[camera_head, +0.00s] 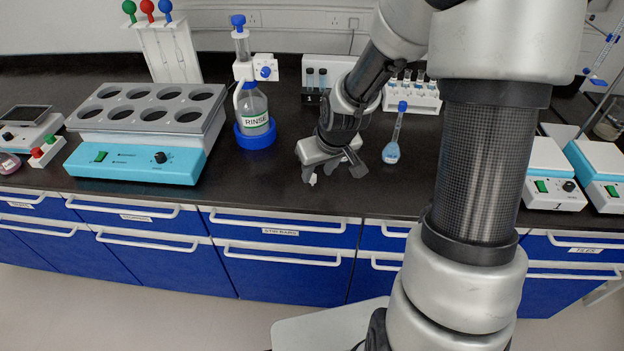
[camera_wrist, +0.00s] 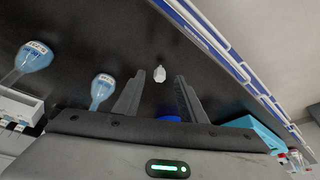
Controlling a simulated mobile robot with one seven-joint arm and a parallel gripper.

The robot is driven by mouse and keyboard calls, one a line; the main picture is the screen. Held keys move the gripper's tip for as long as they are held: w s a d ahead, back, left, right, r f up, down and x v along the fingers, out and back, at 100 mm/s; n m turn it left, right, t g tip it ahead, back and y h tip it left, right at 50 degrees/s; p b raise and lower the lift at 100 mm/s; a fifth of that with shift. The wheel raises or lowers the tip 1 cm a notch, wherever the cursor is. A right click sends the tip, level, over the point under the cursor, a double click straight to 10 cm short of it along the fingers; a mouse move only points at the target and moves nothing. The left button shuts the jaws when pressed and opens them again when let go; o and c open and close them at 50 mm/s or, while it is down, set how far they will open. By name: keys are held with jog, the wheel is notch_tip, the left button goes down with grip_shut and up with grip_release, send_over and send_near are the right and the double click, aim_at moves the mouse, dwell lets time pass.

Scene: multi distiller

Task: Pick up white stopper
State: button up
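The white stopper (camera_head: 313,179) is small and sits on the black bench top near its front edge. In the wrist view the stopper (camera_wrist: 159,74) is just beyond and between the two finger tips, with dark bench showing around it. My gripper (camera_head: 334,176) is low over the bench in the head view, its fingers spread to either side. In the wrist view my gripper (camera_wrist: 160,82) is open and nothing is between the fingers. The stopper is apart from both fingers there; how far above the bench the tips are I cannot tell.
A flask with blue liquid (camera_head: 391,152) stands right of my gripper. A rinse bottle (camera_head: 252,108) in a blue ring stands to the left, with a blue heater block (camera_head: 135,160) further left. Tube racks (camera_head: 412,97) are behind. The bench's front edge is close.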

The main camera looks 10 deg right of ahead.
aim_at(313, 177)
jog(key=x, duration=0.5)
jog(key=shift+w+a+f+b, duration=0.1)
jog(key=shift+w+f+b, duration=0.05)
jog(key=shift+w+b, duration=0.25)
grip_shut()
